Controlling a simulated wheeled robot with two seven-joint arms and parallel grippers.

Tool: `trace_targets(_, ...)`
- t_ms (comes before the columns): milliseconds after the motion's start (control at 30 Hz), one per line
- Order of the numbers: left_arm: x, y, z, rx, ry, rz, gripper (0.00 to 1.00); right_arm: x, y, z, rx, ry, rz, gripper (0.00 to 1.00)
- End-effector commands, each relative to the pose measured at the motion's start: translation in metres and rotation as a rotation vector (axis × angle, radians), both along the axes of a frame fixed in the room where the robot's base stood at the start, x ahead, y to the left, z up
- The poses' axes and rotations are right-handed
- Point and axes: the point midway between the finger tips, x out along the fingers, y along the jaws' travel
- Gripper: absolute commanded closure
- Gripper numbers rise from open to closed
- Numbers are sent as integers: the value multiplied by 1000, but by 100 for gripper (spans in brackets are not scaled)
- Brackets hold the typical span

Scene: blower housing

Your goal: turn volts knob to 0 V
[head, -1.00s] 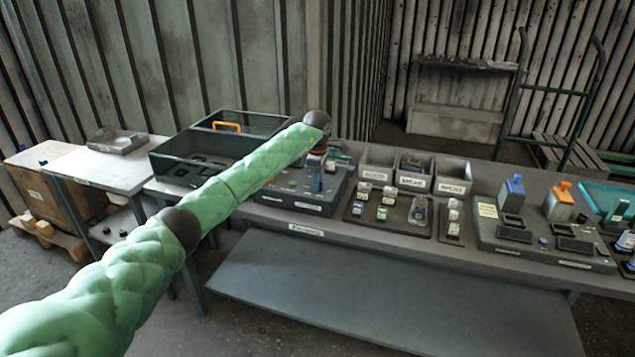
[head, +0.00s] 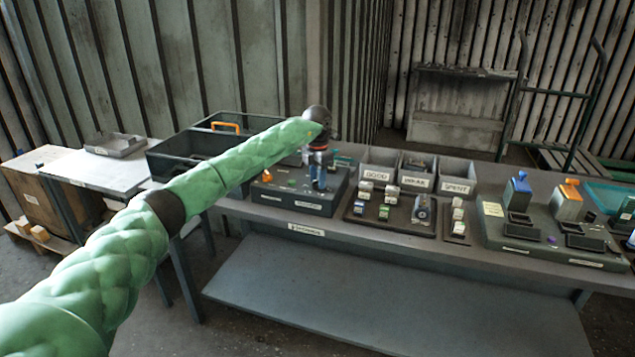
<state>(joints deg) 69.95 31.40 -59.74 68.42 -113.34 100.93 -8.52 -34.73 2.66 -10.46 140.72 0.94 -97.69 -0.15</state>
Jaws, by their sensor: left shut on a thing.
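My left arm reaches in from the left, and its dark wrist hangs over a dark control panel (head: 285,199) on the bench. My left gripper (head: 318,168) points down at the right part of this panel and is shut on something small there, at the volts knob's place. The knob itself and its pointer are hidden or too small to make out, so its setting cannot be read. A blue part shows just at the gripper. An orange part (head: 267,176) and small green parts sit on the panel's left. My right gripper is not in view.
Right of the panel are a tray with small blocks (head: 384,211), labelled bins (head: 375,177) and a test stand with blue and orange blocks (head: 518,193). A dark open crate (head: 180,160) stands left, partly behind my arm. The lower shelf (head: 380,290) is bare.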

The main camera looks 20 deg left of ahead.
Motion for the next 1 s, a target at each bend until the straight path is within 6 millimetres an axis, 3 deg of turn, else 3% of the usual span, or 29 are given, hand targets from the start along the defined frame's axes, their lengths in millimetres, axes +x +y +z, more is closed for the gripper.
trace_targets(1000,1,1,1,-1,-4,889,89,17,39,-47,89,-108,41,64)
